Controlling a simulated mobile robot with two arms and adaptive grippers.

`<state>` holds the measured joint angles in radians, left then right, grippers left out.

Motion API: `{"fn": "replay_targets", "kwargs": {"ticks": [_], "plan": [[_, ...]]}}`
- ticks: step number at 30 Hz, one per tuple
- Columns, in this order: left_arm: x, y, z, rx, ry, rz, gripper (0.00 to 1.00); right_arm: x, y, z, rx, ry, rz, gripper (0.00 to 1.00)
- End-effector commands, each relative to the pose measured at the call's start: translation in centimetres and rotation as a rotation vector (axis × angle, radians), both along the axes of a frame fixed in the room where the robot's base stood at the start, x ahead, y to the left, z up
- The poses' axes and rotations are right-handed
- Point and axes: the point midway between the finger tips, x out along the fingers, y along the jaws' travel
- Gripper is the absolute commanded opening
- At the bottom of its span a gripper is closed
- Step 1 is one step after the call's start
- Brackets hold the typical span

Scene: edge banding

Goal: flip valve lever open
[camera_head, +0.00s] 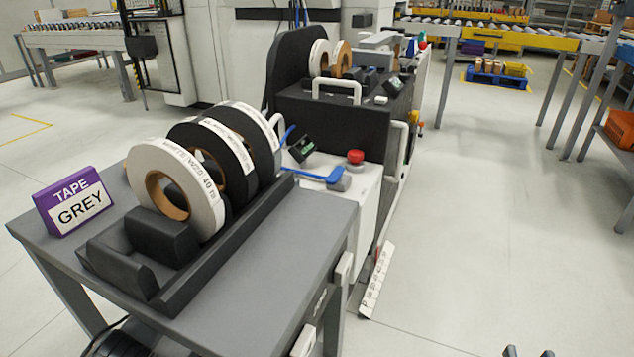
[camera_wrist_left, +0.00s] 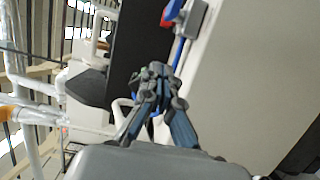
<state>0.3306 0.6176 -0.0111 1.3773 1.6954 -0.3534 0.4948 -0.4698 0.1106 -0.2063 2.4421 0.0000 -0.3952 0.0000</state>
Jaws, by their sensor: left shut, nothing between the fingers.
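In the left wrist view, blue parts with a red piece (camera_wrist_left: 173,12) show at the top, ahead of the fingers, next to a grey block. My left gripper (camera_wrist_left: 157,75) is shut and empty, with its fingertips together below these blue parts and apart from them in the picture. In the head view I cannot clearly make out the left gripper. Two small dark tips show at the bottom edge, and I cannot tell whose they are.
A grey table (camera_head: 285,260) in front carries tape rolls (camera_head: 175,190) in a black holder and a purple "TAPE GREY" sign (camera_head: 73,201). The machine (camera_head: 345,110) stands behind it, with white handles sticking out. Roller conveyors (camera_head: 500,30) stand farther back.

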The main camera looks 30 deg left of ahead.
Motion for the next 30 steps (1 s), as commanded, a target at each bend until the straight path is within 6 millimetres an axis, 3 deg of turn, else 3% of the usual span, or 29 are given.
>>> {"fn": "replay_targets", "kwargs": {"ticks": [10,21,30], "plan": [[5.2,-1.1,-0.1,-0.002,-0.002,0.0,0.0,-0.5,0.7,5.3,0.081,-0.304,0.018,0.4],[5.0,-4.4,0.1,0.0,0.001,0.0,0.0,0.0,-0.1,-0.1,-0.003,0.012,-0.001,0.4],[5.0,-5.0,0.0,0.0,0.0,0.001,0.0,-0.2,-0.3,-1.7,-0.023,0.089,-0.006,0.4]]}}
